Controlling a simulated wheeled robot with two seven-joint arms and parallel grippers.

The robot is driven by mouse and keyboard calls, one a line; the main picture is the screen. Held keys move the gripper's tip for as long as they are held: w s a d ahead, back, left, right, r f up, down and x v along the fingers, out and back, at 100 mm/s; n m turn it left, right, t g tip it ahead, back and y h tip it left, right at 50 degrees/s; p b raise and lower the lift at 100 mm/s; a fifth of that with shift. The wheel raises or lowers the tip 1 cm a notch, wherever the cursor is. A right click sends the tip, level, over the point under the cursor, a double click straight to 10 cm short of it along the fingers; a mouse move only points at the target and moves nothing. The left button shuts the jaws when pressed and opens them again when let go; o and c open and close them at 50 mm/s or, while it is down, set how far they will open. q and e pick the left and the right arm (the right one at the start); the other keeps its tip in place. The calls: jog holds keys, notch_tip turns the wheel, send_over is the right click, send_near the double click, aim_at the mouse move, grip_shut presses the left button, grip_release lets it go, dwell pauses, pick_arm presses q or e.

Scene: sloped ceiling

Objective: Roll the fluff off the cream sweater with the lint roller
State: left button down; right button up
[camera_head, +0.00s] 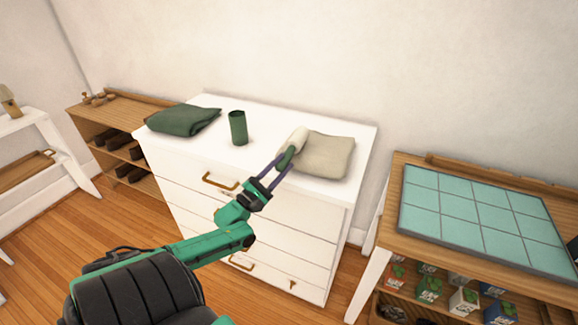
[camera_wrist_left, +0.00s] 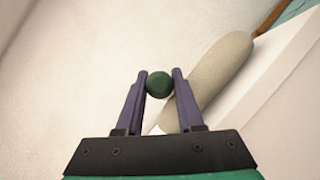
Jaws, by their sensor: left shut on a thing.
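The folded cream sweater (camera_head: 328,156) lies on the right part of the white dresser top. My left gripper (camera_head: 282,164) is shut on the green handle of the lint roller (camera_head: 298,138), whose pale roller head is at the sweater's left end. In the left wrist view the round green handle end of the lint roller (camera_wrist_left: 159,84) sits between the purple fingers of my left gripper (camera_wrist_left: 159,90). The sweater (camera_wrist_left: 222,70) shows to the right there. I cannot tell whether the roller touches it. No fluff can be made out. My right gripper is not in view.
A wooden shoe shelf (camera_head: 118,135) is on the left. A bench with a teal tiled top (camera_head: 480,215) is on the right.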

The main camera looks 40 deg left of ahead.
pick_arm(q)
jog(key=shift+s+a, duration=0.2)
jog(key=shift+a, duration=0.25)
jog(key=w+d+p, duration=0.1)
jog(key=w+d, duration=0.2)
jog(key=d, duration=0.4)
jog(key=w+d+p, duration=0.1)
jog(key=w+d, duration=0.2)
jog(key=d, duration=0.5)
jog(key=shift+w+d, duration=0.25)
dwell(1.2)
notch_tip(320, 180, up, 8)
jog(key=p, duration=0.7)
jog(key=shift+a, duration=0.1)
